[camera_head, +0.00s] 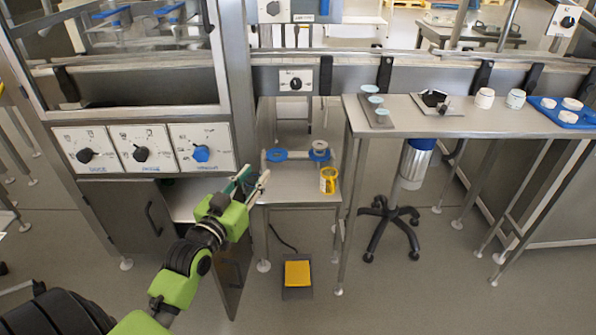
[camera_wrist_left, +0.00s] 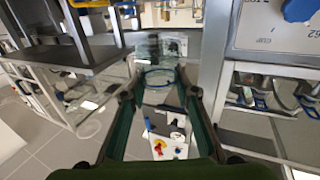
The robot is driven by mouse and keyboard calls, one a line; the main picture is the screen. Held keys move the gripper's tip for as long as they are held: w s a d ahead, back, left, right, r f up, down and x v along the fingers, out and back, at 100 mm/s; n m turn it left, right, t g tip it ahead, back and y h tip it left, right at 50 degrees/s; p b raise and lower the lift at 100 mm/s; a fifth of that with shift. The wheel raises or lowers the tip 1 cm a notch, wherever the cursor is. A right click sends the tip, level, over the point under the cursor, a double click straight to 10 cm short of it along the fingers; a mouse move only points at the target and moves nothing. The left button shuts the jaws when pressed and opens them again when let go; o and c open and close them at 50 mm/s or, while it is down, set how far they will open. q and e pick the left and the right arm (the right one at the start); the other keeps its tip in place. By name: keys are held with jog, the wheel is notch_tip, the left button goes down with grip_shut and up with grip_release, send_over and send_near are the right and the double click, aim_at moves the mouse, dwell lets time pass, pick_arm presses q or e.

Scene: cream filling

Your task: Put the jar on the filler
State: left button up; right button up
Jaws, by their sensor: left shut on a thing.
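My left gripper (camera_head: 253,180) is in front of the grey machine, left of a small steel stand (camera_head: 294,184). In the left wrist view, its fingers (camera_wrist_left: 160,92) sit on either side of a clear, glass-like jar with a bluish rim (camera_wrist_left: 157,72). The gripper is shut on this jar; in the head view the jar is hard to make out. The stand, which looks like the filler, carries a blue ring (camera_head: 276,155), a second blue-based fitting (camera_head: 319,151) and a yellow cup-like part (camera_head: 328,180). My right gripper is out of view.
A yellow foot pedal (camera_head: 298,273) lies on the floor below the stand. A steel table (camera_head: 440,122) at the right holds white jars (camera_head: 485,98) and a blue tray (camera_head: 590,118). A cabinet door (camera_head: 232,275) stands open beside my left arm.

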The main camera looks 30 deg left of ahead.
pick_arm(q)
jog(key=shift+w+a+r, duration=0.45)
jog(key=shift+w+a, duration=0.2)
jog(key=shift+a, duration=0.05)
jog(key=w+f+b, duration=0.1)
jog(key=w+f, duration=0.2)
jog(key=w, duration=0.1)
jog(key=w+f+b, duration=0.1)
jog(key=w+f, duration=0.2)
jog(key=w, duration=0.1)
jog(key=w+a+f+b, duration=0.1)
jog(key=w+f, duration=0.2)
jog(key=w, duration=0.1)
jog(key=shift+w+b, duration=0.15)
jog(key=shift+b, duration=0.25)
jog(key=shift+w+a+f, duration=0.1)
jog(key=shift+w+f, duration=0.1)
jog(key=shift+f+b, duration=0.7)
jog(key=shift+f, duration=0.9)
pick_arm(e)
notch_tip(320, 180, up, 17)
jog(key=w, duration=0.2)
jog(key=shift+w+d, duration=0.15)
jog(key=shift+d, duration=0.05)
pick_arm(q)
jog(key=shift+f, duration=0.1)
jog(key=o, duration=0.8)
jog(key=shift+o, duration=1.2)
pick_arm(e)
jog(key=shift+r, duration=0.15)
